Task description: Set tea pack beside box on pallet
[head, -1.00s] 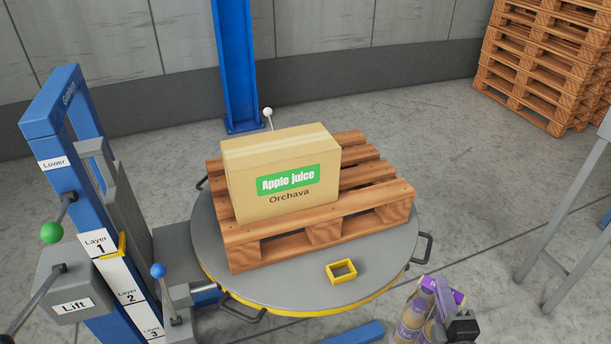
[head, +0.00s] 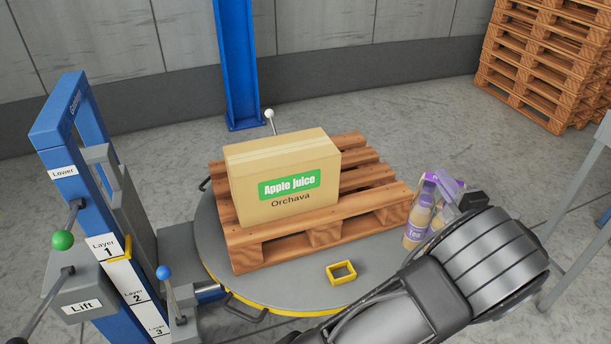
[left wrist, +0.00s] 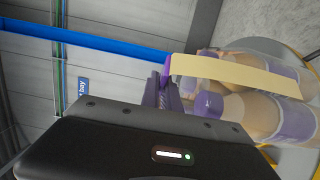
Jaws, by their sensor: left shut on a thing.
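The tea pack (head: 420,216), several bottles with purple labels and a purple top, is held up by my left gripper (head: 457,197) at the right edge of the turntable. In the left wrist view the tea pack (left wrist: 262,110) lies right at the jaws (left wrist: 172,88), which are shut on its top. The box (head: 285,180), marked Apple juice, stands on the left part of the wooden pallet (head: 325,236). The tea pack is just right of the pallet's front right corner, apart from the box. My right gripper is not in view.
The pallet sits on a round grey turntable (head: 290,281) with a small yellow frame (head: 341,272) on it. A blue lift post with levers (head: 75,150) stands at the left. Pallet slats right of the box are bare. Stacked pallets (head: 545,60) stand at the back right.

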